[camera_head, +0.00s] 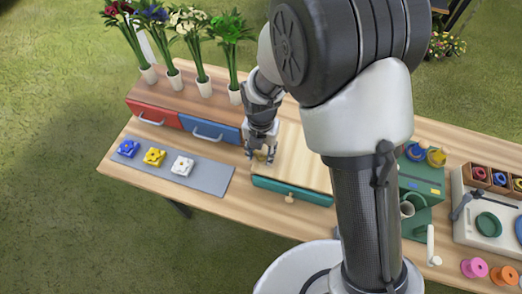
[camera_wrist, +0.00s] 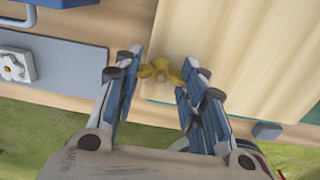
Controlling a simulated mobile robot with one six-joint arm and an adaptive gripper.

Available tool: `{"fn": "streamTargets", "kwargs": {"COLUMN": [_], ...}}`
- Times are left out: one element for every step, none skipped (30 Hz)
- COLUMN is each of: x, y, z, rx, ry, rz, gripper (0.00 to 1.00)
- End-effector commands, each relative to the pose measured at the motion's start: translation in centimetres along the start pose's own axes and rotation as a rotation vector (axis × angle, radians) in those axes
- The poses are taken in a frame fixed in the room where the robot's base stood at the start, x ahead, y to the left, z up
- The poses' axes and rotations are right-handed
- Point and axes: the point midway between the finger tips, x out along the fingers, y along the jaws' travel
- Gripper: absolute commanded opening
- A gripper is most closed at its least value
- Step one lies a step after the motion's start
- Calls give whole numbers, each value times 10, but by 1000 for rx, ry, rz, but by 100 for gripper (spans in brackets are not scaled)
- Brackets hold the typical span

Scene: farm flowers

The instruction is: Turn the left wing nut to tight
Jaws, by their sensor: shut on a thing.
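The left wing nut (camera_wrist: 160,71) is brass-yellow with two wings and sits near the corner of a pale wooden board (camera_wrist: 235,45). In the head view the board (camera_head: 304,160) lies on the table. My gripper (camera_wrist: 162,74) has one finger on each side of the nut, shut on its wings. In the head view my gripper (camera_head: 262,155) points down at the board's left part, and the nut is hardly visible there. How tight the nut is cannot be told. No other wing nut shows; my arm hides the board's right side.
A green drawer front (camera_head: 275,187) with a knob is below the board. To the left, a grey mat (camera_head: 208,176) holds blue, yellow and white flower pieces. Red (camera_head: 150,114) and blue (camera_head: 208,131) drawers stand behind it, with potted flowers above. Green and white stations are to the right.

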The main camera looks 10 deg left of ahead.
Motion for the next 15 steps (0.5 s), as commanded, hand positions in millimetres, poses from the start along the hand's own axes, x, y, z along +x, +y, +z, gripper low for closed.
{"fn": "streamTargets", "kwargs": {"x": [0,0,0,0,0,0,0,0,0,0,0,0,0,0,0], "y": [-1,-1,-1,-1,-1,-1,-1,-1,-1,-1,-1,-1,-1,-1,-1], "z": [0,0,0,0,0,0,0,0,0,0,0,0,0,0,0], "rx": [0,0,0,0,1,2,5,8,14,20,29,42,53,67,88], "ry": [1,1,1,1,1,1,1,1,1,1,1,1,1,1,1], "rz": [-1,-1,-1,-2,-2,-2,-2,-2,-2,-2,-2,-2,-2,-2,-2], "gripper": [17,15,14,14,13,13,13,13,13,13,13,13,13,13,13]}}
